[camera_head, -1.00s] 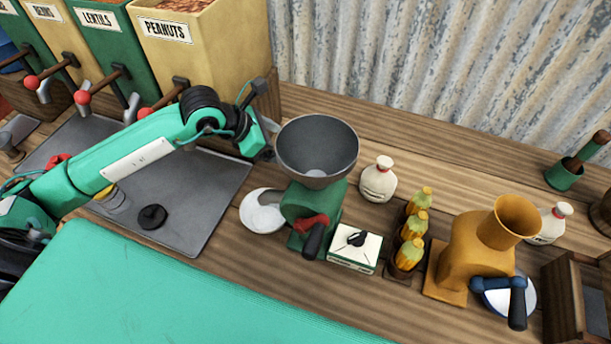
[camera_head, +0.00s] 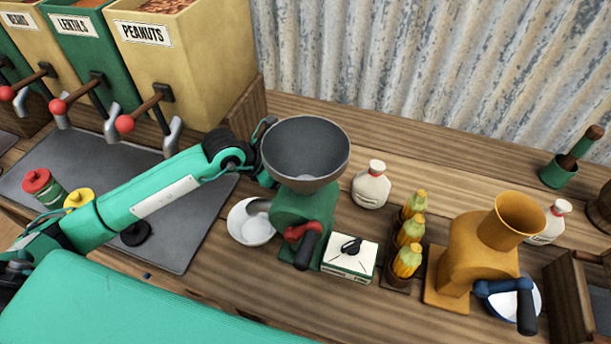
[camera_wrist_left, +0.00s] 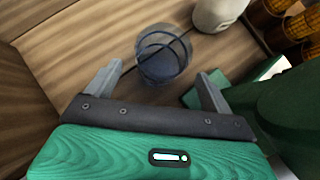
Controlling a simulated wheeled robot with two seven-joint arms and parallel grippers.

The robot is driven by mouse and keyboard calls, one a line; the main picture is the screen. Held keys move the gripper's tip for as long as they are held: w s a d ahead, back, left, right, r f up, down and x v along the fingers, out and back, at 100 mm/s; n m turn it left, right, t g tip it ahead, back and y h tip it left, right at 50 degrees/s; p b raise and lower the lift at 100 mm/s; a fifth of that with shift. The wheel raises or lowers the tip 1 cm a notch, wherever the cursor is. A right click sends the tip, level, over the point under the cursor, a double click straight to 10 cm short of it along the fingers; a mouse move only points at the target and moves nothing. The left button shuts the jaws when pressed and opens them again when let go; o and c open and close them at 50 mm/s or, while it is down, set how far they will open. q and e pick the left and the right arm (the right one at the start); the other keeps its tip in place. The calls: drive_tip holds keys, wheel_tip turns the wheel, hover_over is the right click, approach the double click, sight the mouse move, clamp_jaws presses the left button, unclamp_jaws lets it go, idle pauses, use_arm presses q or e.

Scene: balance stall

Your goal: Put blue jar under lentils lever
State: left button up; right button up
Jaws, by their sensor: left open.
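The blue jar (camera_wrist_left: 163,55) is a clear bluish glass standing on the wooden counter in the left wrist view. In the head view I cannot see it; the grinder's grey hopper (camera_head: 305,150) blocks the area behind. My left gripper (camera_wrist_left: 160,76) is open, its two fingers pointing toward the jar, one on each side of its near edge; contact is not clear. In the head view its fingers are hidden behind the hopper. The lentils lever (camera_head: 78,94), with a red ball end, is on the green LENTILS bin (camera_head: 88,60), above a grey spout. My right gripper is not in view.
A green grinder (camera_head: 303,215) stands close to my left gripper. A white bottle (camera_head: 371,185) is near the jar. Red-lidded (camera_head: 38,181) and yellow-lidded (camera_head: 79,197) containers and a black disc (camera_head: 135,234) are on or near the grey mat (camera_head: 185,235) before the bins.

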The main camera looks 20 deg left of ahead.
use_arm(q)
drive_tip(key=shift+p+x, duration=0.45)
drive_tip(key=shift+x, duration=2.6)
drive_tip(key=shift+c, duration=0.7)
drive_tip(key=c, duration=1.1)
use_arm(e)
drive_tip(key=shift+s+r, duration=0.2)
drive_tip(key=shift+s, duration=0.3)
